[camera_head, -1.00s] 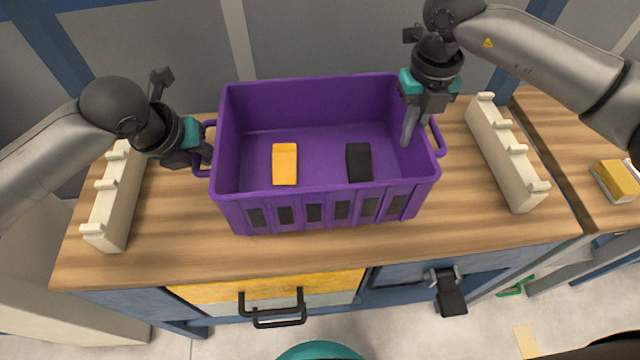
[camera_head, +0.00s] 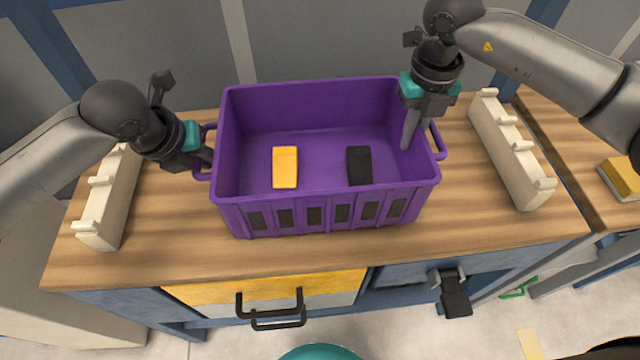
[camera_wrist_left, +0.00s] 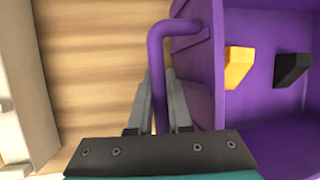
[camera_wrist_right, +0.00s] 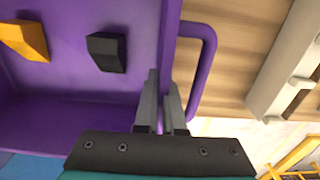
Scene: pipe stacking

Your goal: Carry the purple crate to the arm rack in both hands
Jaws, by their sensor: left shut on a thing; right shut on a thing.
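The purple crate (camera_head: 325,100) is upright over the wooden bench top, between two cream notched racks, one left (camera_head: 110,200) and one right (camera_head: 512,150). Which of them is the arm rack I cannot tell. My left gripper (camera_head: 207,158) is shut on the crate's left handle (camera_wrist_left: 157,75), a finger on each side of it. My right gripper (camera_head: 409,143) is shut on the crate's right wall (camera_wrist_right: 172,40), one finger inside the crate and one between wall and handle (camera_wrist_right: 207,70). The gap under the crate is hard to judge.
A yellow block (camera_head: 285,167) and a black block (camera_head: 359,165) lie inside the crate. The bench top (camera_head: 320,255) is clear in front. Below are drawers with black handles (camera_head: 272,310). Another yellow block (camera_head: 622,176) is on a surface at far right.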

